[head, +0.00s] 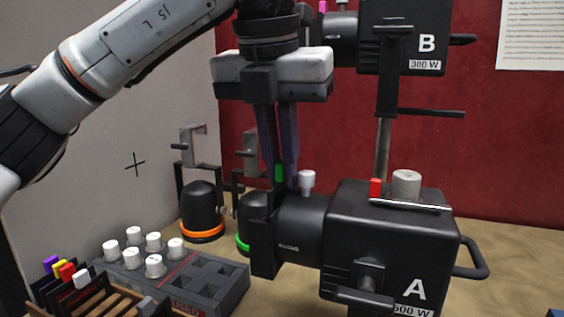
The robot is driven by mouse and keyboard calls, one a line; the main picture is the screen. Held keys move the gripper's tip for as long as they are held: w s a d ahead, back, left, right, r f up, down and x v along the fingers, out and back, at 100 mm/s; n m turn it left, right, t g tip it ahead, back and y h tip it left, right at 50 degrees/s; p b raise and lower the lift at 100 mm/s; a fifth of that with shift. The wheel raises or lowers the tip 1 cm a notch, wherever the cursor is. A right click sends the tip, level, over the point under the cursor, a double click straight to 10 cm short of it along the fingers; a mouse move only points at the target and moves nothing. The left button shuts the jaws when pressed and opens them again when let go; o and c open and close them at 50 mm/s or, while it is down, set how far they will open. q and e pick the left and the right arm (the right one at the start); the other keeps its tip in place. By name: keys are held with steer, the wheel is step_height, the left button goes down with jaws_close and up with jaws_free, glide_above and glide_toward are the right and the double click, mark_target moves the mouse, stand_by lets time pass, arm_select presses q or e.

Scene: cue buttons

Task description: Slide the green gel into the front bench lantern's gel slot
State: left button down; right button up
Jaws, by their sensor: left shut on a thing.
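The front bench lantern (385,245), black and marked A, stands at the lower right with its lens end to the left. Its gel slot frame (263,240) is the dark upright piece at that end. My left gripper (279,172) points straight down right above this frame, its two fingers shut on the green gel (279,174). Only a small green tab shows between the fingertips. The rest of the gel is hidden, so I cannot tell how far it is inside the slot. My right gripper is not in view.
A second lantern marked B (425,45) hangs on a pole behind. A rack of gels with coloured tabs (68,273) and a grey tray (232,279) with white-topped pieces stand at lower left. Black items with an orange ring (202,234) and a green ring (242,243) stand behind.

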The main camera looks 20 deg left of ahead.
arm_select(q)
steer(key=c, duration=1.8)
jaws_free()
steer(key=shift+f, duration=0.15)
steer(key=p+v, duration=0.2)
steer(key=v, duration=0.8)
steer(key=shift+p, duration=0.4)
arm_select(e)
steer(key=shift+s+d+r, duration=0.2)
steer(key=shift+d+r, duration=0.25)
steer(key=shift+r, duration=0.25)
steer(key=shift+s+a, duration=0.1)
